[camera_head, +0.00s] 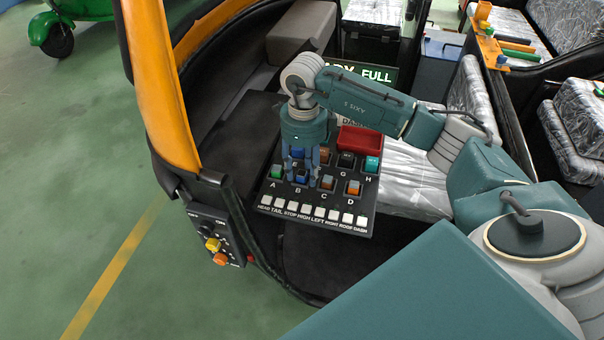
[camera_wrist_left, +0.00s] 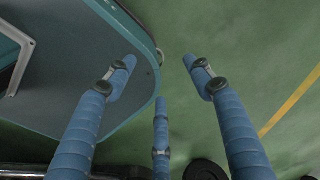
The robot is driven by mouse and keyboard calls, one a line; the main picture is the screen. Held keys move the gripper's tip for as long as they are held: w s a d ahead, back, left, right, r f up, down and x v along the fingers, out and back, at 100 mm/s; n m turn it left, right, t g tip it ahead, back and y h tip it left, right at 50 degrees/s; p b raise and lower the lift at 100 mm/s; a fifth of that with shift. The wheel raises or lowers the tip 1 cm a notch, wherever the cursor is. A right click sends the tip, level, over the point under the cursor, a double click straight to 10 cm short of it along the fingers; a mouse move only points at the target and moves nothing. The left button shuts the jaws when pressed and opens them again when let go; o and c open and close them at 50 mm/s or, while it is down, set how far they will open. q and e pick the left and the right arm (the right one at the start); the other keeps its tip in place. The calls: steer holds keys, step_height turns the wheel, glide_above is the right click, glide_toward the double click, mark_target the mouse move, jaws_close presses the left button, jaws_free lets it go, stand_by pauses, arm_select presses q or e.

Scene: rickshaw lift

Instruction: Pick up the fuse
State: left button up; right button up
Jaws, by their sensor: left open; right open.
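The fuse panel (camera_head: 318,213) is a dark board with lettered slots A to H and a row of white switches along its front. Several small coloured fuses sit in it: a green fuse at A (camera_head: 277,171), an orange fuse at D (camera_head: 354,187), a teal fuse at H (camera_head: 372,164). My right gripper (camera_head: 303,178) points down over the panel around slot B, its fingers open about a blue block; contact cannot be told. It partly hides the E and F blocks. My left gripper (camera_wrist_left: 158,75) is open and empty above the green floor in the left wrist view.
A red tray (camera_head: 360,140) stands just behind the panel. A lit display (camera_head: 376,75) reading FULL is farther back. The yellow rickshaw pillar (camera_head: 160,85) and a side box with knobs (camera_head: 213,240) stand at the left. Wrapped seats (camera_head: 572,115) are at the right.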

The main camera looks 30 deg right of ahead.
arm_select(q)
steer(key=s, duration=0.3)
steer(key=shift+s+a+f+g, duration=0.15)
steer(key=shift+s+g, duration=0.15)
arm_select(e)
steer(key=c, duration=0.8)
